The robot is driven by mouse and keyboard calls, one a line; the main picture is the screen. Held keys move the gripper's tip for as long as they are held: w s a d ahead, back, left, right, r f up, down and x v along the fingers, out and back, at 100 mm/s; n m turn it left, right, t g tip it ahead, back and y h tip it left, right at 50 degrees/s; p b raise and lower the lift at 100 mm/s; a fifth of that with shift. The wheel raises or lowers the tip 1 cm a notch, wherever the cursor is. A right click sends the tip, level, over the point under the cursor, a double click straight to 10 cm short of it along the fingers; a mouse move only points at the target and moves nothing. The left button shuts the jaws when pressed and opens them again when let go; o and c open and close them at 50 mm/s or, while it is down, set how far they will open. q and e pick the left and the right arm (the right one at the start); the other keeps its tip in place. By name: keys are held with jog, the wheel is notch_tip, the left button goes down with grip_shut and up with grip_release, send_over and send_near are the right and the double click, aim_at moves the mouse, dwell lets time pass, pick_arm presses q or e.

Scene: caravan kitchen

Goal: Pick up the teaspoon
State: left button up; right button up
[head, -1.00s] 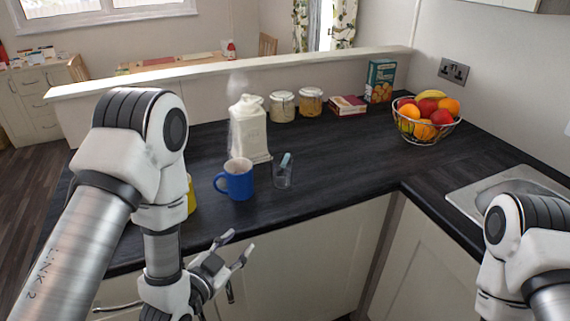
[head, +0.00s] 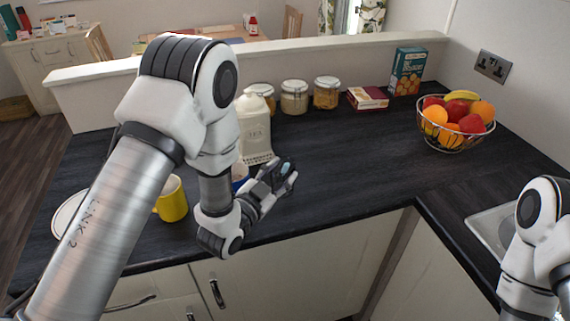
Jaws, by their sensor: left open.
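My left gripper (head: 285,174) is open above the counter's front part, with its fingers around or just in front of a small pale blue item (head: 285,168). This item stood in a clear glass a second ago; it may be the teaspoon, but it is too small to tell. The glass is now hidden behind the gripper. The blue mug (head: 239,173) is mostly hidden behind my left wrist. My right gripper is out of view; only part of my right arm shows at the right edge.
A white canister (head: 254,130) stands just behind the gripper, with several glass jars (head: 294,97) farther back. A yellow mug (head: 172,203) and a white plate (head: 68,213) are at left. A fruit basket (head: 455,138) is at right. The dark counter (head: 350,165) between is clear.

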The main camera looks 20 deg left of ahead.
pick_arm(q)
jog(key=shift+x, duration=1)
jog(key=shift+s+a+f, duration=0.1)
jog(key=shift+a+f, duration=0.05)
jog(key=shift+s, duration=0.2)
jog(key=c, duration=0.3)
grip_shut()
